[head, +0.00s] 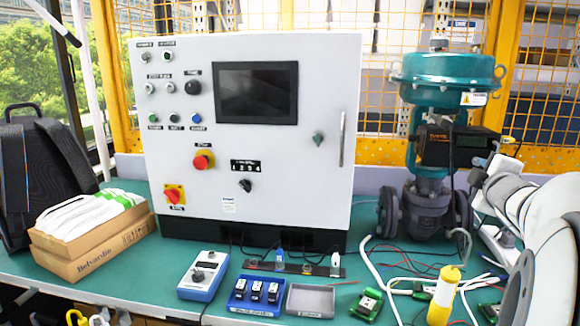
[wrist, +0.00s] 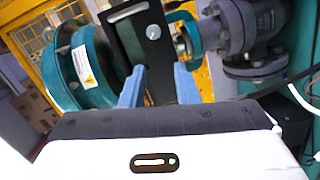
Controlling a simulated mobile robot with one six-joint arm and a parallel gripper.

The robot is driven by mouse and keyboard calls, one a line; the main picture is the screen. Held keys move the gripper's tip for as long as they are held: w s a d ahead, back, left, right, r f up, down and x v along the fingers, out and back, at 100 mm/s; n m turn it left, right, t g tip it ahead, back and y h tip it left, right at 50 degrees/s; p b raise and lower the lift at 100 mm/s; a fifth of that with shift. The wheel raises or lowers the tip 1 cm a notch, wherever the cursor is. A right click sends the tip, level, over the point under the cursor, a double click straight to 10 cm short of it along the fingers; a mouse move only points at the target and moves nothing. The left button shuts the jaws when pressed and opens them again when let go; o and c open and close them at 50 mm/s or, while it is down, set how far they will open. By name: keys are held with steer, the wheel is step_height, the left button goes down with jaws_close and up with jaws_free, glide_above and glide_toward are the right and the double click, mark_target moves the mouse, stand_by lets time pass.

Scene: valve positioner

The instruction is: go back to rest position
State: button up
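The valve (head: 428,205) stands upright at the right of the green bench, with a teal actuator (head: 447,75) on top. A black positioner box (head: 446,147) with an orange-lit display is mounted on it. The wrist view shows the positioner (wrist: 138,38), the teal actuator (wrist: 92,65) and the grey valve body (wrist: 240,28) tilted. In the head view my arm comes in from the right, and the fingertips are not clear.
A grey control cabinet (head: 255,140) stands at the back middle. A blue-and-white device (head: 203,276), a blue holder (head: 256,296), a grey tray (head: 311,300) and a yellow bottle (head: 443,297) are along the front. Loose cables (head: 400,280) lie around the valve's base. A cardboard box (head: 92,250) is at left.

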steer(key=s+a+f+m+g+y+p, duration=0.1)
steer(key=s+a+f+m+g+p, duration=0.2)
steer(key=a, duration=0.5)
steer(key=s+a+f+m+g+p, duration=0.1)
steer(key=s+a+m+g+p, duration=0.3)
steer(key=a, duration=0.4)
steer(key=s+a+f+m+g+y+p, duration=0.2)
steer(key=s+a+f+g, duration=0.1)
steer(key=s+a, duration=0.4)
steer(key=s+a+f+m+g+y+p, duration=0.2)
steer(key=s+a+g+y+p, duration=0.1)
steer(key=s+a, duration=0.4)
steer(key=shift+s+a+f, duration=0.3)
steer(key=shift+a+f, duration=0.1)
steer(key=shift+a, duration=0.45)
